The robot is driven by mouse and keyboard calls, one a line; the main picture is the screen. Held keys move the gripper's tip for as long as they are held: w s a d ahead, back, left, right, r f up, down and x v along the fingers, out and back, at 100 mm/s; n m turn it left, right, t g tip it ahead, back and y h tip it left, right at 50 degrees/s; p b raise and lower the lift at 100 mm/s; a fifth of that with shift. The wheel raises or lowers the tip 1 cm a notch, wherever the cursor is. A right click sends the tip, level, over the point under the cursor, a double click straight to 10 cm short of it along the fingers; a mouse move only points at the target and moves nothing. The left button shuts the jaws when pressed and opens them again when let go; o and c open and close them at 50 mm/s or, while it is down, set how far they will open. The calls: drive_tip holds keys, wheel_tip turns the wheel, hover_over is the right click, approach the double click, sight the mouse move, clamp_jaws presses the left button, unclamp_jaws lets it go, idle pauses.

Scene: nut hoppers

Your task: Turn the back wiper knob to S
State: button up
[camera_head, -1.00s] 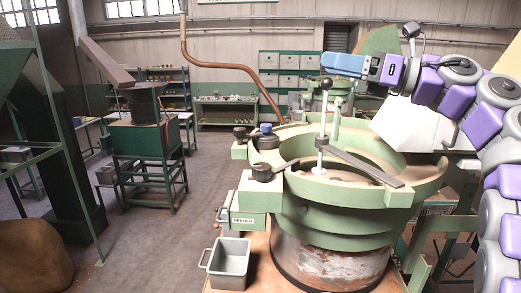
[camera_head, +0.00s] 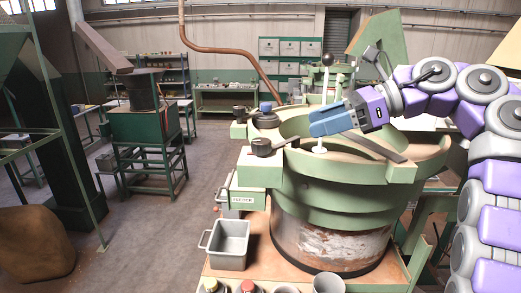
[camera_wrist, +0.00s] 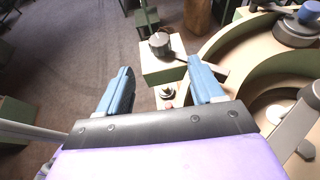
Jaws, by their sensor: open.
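The green hopper (camera_head: 345,215) has a dark knob at its back left, the back wiper knob (camera_head: 240,112), on a pale green block. A second, nearer dark knob (camera_head: 262,146) stands on the front block with a dark wiper arm beside it; it also shows in the wrist view (camera_wrist: 160,42). Marks around the knobs are too small to read. My gripper (camera_head: 312,123) has blue fingers, is open and empty, and points left above the bowl, to the right of both knobs. In the wrist view its fingers (camera_wrist: 162,82) stand apart.
A blue-topped dark round part (camera_head: 266,112) sits beside the back knob. An upright rod with a dark ball top (camera_head: 327,60) stands close behind my gripper. A grey bin (camera_head: 230,245) and several cups are in front. Open floor lies left.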

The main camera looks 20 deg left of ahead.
sight(264, 140)
drive_tip(key=b+x, duration=0.4)
drive_tip(key=x, duration=0.9)
drive_tip(key=shift+a, duration=0.25)
clamp_jaws()
